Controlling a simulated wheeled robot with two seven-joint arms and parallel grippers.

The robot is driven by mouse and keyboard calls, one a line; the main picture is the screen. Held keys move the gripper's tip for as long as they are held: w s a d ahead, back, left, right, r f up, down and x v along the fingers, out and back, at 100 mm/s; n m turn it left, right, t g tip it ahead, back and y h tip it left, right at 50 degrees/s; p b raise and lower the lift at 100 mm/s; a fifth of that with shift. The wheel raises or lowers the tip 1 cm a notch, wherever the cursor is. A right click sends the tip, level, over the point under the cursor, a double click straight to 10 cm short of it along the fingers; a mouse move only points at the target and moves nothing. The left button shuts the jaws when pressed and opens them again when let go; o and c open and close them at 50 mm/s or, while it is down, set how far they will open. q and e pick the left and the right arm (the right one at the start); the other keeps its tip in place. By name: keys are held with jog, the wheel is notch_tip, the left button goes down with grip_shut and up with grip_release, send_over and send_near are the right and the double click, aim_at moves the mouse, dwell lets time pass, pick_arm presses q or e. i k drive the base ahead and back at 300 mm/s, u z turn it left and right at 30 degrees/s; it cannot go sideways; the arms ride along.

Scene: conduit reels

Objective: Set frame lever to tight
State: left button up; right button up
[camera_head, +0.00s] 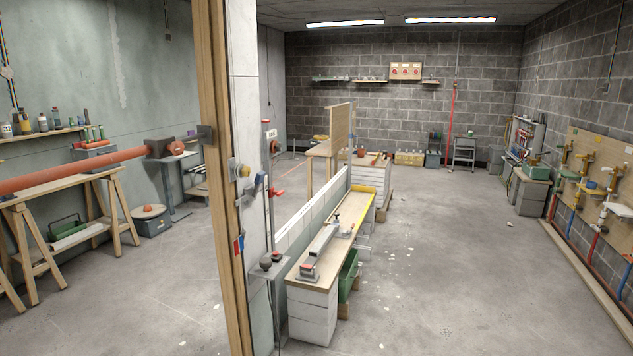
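Neither of my grippers is in view. I cannot tell for sure which part is the frame lever. A small red and blue piece (238,245) is lower on the same post. These parts are too small to read a tight or loose setting.
A low white wall with a wood-topped bench (335,240) runs back from the post. On the left, a red pipe (75,170) lies across wooden sawhorses (65,190). A pipe board (597,170) stands along the right wall. The middle-right floor (450,260) is mostly clear.

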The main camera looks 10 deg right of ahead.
aim_at(260, 177)
jog(key=z, duration=0.65)
jog(key=i, duration=1.15)
jog(key=z, duration=0.4)
jog(key=i, duration=1.8)
jog(key=u, duration=1.05)
jog(key=i, duration=0.35)
jog(key=u, duration=0.25)
